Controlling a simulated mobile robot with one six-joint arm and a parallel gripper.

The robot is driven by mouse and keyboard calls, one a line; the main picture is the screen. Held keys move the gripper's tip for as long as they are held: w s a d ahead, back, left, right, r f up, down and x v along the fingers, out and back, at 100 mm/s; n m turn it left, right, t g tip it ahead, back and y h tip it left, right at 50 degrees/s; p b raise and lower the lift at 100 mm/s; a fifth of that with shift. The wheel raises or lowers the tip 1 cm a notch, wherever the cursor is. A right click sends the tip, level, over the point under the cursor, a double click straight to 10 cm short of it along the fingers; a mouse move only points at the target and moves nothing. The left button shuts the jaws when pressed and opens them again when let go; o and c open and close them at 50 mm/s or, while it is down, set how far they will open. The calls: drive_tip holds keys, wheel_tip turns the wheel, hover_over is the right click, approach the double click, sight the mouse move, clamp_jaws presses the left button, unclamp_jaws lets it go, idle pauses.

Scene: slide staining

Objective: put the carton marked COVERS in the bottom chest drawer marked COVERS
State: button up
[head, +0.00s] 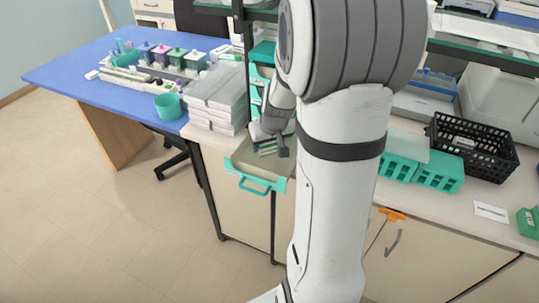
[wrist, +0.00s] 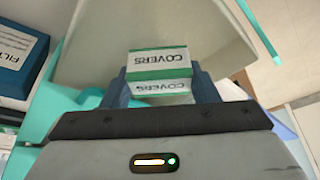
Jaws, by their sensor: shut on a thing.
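The carton marked COVERS (wrist: 158,60) is white and green, and its label reads clearly in the wrist view. My gripper (wrist: 160,84) is shut on it, with one blue-grey finger at each side. An open, pale drawer (wrist: 100,50) with a teal front lies beyond the carton, and the carton appears over it. In the head view this pulled-out drawer (head: 245,159) has a teal handle (head: 262,188) and sits at the counter's left end. My gripper (head: 277,140) is over its back part, partly hidden by my arm. No marking on the drawer is readable.
A dark blue box marked FILT (wrist: 22,58) is at the left in the wrist view. White stacked trays (head: 215,97) stand left of the drawer. A black basket (head: 475,148) and teal racks (head: 438,171) stand on the right counter. Floor in front is clear.

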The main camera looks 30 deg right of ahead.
sight(268, 152)
drive_tip(key=shift+f+b, duration=0.85)
drive_tip(key=shift+f, duration=0.8)
drive_tip(key=shift+f, duration=0.2)
drive_tip(key=o, duration=1)
